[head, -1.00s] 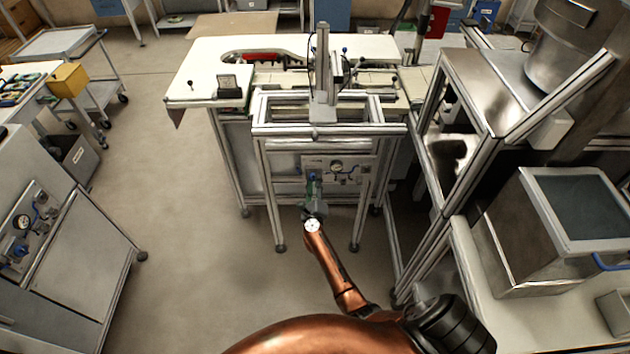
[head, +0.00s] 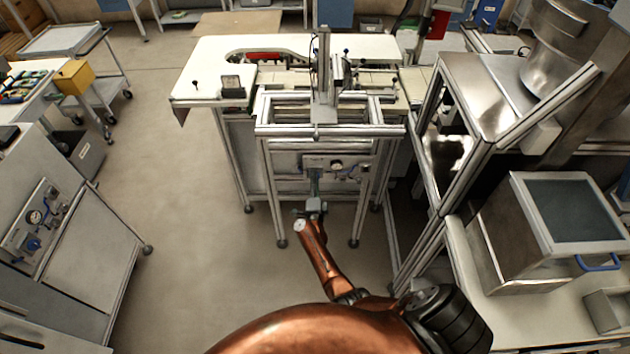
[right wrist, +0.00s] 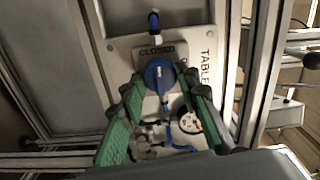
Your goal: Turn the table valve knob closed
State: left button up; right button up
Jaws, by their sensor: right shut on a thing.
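The blue table valve knob (right wrist: 159,76) sits on a light panel (right wrist: 118,45) in the right wrist view. The word CLOSED is printed just above it, and TABLE runs down the panel's right side. My right gripper (right wrist: 162,82) has its green-padded fingers on either side of the knob and is shut on it. In the head view my right gripper (head: 314,190) reaches the panel (head: 318,162) on the front of the framed machine, and it hides the knob there. My left gripper is not in view.
A pressure gauge (right wrist: 189,121) and blue tubing sit close beside the right finger. Aluminium frame posts (head: 268,190) stand on both sides of the panel. A steel cabinet (head: 545,235) is at the right. The floor to the left (head: 190,220) is clear.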

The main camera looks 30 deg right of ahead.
jog(key=shift+f+n, duration=0.1)
jog(key=shift+n, duration=0.4)
jog(key=o, duration=1.2)
jog(key=shift+c, duration=0.2)
